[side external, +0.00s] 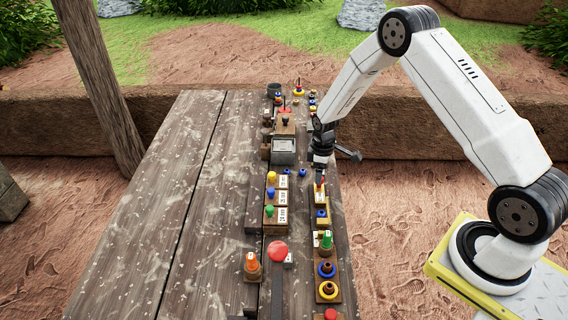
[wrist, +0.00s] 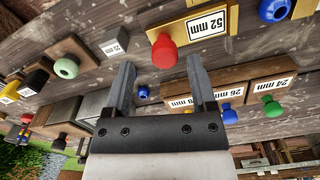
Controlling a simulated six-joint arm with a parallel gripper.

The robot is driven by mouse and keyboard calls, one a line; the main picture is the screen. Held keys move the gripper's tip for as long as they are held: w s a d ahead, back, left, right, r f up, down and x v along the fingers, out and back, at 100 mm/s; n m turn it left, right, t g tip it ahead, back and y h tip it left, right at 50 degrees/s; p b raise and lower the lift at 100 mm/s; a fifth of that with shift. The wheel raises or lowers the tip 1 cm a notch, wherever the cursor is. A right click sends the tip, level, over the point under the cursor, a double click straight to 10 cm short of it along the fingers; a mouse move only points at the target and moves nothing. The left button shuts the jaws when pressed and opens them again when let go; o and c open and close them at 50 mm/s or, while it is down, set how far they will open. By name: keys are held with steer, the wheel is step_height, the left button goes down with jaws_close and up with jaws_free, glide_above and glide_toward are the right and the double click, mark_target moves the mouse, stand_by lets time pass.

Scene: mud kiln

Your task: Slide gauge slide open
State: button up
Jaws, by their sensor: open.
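No piece carries a readable "gauge slide" name, so I cannot tell which one it is. A yellow block labelled 52 mm (wrist: 205,27) with a red knob (wrist: 164,52) is just beyond my fingertips in the wrist view. My gripper (wrist: 161,64) is open, with the red knob in line with the gap between its fingers; I cannot tell whether they reach around it. In the side view my gripper (side external: 320,178) is low over the right side of the table, above a yellow block (side external: 320,198). A small blue knob (wrist: 143,92) shows between the fingers.
A wooden block row with yellow, green and blue knobs (side external: 270,194) and millimetre labels stands left of my gripper. A grey box (side external: 284,150) stands behind it. A red button (side external: 277,251) and an orange knob (side external: 252,262) are nearer. The table's left planks (side external: 150,210) are clear.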

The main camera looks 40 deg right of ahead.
steer(key=shift+r, duration=3.25)
steer(key=shift+s+a+r, duration=0.2)
steer(key=shift+a+r, duration=0.1)
steer(key=shift+r, duration=0.15)
steer(key=s+a+r+m+t, duration=0.1)
steer(key=s+a+r+m, duration=0.2)
steer(key=s+a+r, duration=0.2)
steer(key=s+a+r+m+t, duration=0.1)
steer(key=s+a+r+m, duration=0.2)
steer(key=s, duration=0.9)
step_height(320, 180, up, 4)
steer(key=a, duration=0.2)
steer(key=shift+s+a+f+t, duration=0.2)
steer(key=shift+a+f+t, duration=0.1)
steer(key=shift+a, duration=0.1)
steer(key=shift+r, duration=0.1)
steer(key=shift+c, duration=0.2)
